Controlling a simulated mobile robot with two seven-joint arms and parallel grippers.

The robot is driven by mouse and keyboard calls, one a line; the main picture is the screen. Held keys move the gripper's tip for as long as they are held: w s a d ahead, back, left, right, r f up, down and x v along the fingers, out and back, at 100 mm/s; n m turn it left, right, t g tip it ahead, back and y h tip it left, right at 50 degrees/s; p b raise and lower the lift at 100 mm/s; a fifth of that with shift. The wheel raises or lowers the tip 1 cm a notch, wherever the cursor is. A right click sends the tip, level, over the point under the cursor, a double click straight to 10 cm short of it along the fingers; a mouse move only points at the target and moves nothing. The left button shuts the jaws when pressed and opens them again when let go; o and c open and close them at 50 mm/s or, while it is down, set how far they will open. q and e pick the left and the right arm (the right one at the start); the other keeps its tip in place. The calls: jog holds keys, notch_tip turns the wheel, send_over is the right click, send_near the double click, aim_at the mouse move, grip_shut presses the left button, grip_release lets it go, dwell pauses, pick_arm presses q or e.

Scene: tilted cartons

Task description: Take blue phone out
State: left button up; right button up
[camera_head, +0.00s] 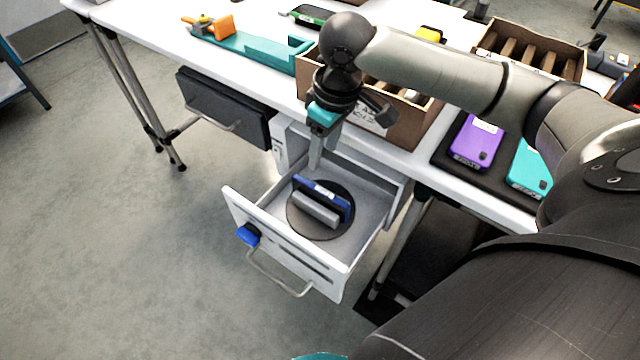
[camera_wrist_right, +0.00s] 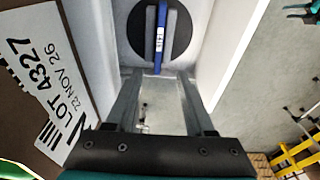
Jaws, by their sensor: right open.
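The blue phone (camera_head: 335,199) stands on its long edge on a round dark pad (camera_head: 318,232) in the open white drawer (camera_head: 290,250). A grey block (camera_head: 314,211) lies along its near side. My right gripper (camera_head: 317,163) points down over the back of the drawer, just behind and above the phone. In the right wrist view the gripper (camera_wrist_right: 158,77) is open, with nothing between its fingers. The blue phone (camera_wrist_right: 160,35) shows edge-on just beyond the fingertips, its near end lined up between them. My left gripper is not in view.
A cardboard carton (camera_head: 405,125) with a lot label stands on the table above the drawer, close beside my right gripper. A purple phone (camera_head: 476,141) and a teal phone (camera_head: 530,168) lie on a dark mat at right. A closed dark drawer (camera_head: 225,108) is at left.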

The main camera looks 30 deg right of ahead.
jog(key=f, duration=0.1)
jog(key=b, duration=0.2)
send_over(321, 190)
notch_tip(321, 190, down, 5)
jog(key=shift+s+a+r, duration=0.15)
jog(key=shift+w+f+b, duration=0.2)
jog(key=shift+f+b, duration=0.3)
jog(key=shift+f, duration=0.45)
jog(key=shift+f+b, duration=0.4)
jog(key=shift+f, duration=0.15)
jog(key=shift+s+d+f+b, duration=0.1)
jog(key=shift+f+b, duration=0.25)
jog(key=shift+f, duration=0.15)
jog(key=shift+s+d+f+b, duration=0.1)
jog(key=shift+f+b, duration=0.25)
jog(key=shift+f, duration=0.15)
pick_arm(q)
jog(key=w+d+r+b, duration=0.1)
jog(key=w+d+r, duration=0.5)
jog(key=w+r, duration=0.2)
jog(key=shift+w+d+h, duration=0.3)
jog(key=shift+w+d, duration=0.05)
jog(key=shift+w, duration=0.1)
pick_arm(e)
jog(key=shift+w+f, duration=0.2)
jog(key=shift+f, duration=0.9)
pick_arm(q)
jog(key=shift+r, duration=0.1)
pick_arm(e)
jog(key=shift+c, duration=0.3)
